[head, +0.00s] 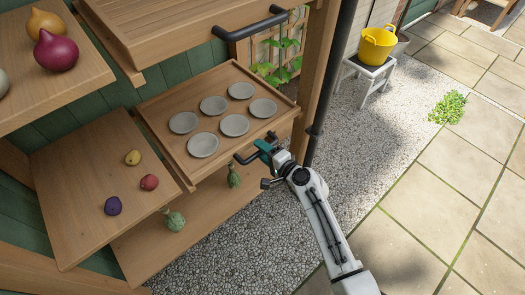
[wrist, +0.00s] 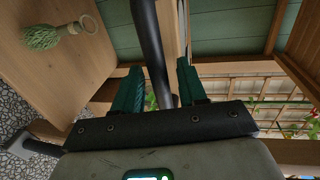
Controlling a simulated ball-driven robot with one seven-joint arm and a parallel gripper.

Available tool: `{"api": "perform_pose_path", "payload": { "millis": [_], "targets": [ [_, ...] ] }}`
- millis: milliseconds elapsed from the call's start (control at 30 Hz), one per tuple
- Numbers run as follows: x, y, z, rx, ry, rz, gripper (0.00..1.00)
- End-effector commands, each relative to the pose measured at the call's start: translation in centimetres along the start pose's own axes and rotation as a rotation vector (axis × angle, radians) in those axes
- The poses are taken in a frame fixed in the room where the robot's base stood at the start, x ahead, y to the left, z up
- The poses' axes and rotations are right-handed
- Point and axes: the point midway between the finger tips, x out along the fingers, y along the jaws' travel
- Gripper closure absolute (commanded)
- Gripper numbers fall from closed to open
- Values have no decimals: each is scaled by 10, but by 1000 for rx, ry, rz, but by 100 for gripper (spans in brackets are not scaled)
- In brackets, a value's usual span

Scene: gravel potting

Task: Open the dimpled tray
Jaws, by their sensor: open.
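The dimpled tray (head: 222,157) is a wooden tray with several round grey dimples in its floor. In the head view it juts out from the shelving, its dimples in full sight. A dark bar handle (head: 247,157) sits at its front edge. My gripper (head: 263,148) is open at this handle, with its teal fingers close to the bar. In the wrist view a dark bar (wrist: 152,50) runs between the two fingers of my gripper (wrist: 160,72). I cannot tell whether either finger touches it.
An upper wooden drawer with a dark handle (head: 252,26) overhangs the back. A dark post (head: 330,80) stands right of the tray. Shelves at left hold onions (head: 56,53) and small fruits (head: 149,182). Green bundles (head: 174,220) lie below. A yellow bucket (head: 377,46) stands on a stool.

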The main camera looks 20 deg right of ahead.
Motion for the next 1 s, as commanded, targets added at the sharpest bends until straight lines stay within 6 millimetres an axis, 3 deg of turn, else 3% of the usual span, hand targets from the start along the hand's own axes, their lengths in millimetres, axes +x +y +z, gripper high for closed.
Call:
{"api": "perform_pose_path", "payload": {
  "millis": [300,700,1000],
  "targets": [
    [2,0,0,0,0,0,60],
    [2,0,0,0,0,0,99],
    [1,0,0,0,0,1,100]
  ]
}}
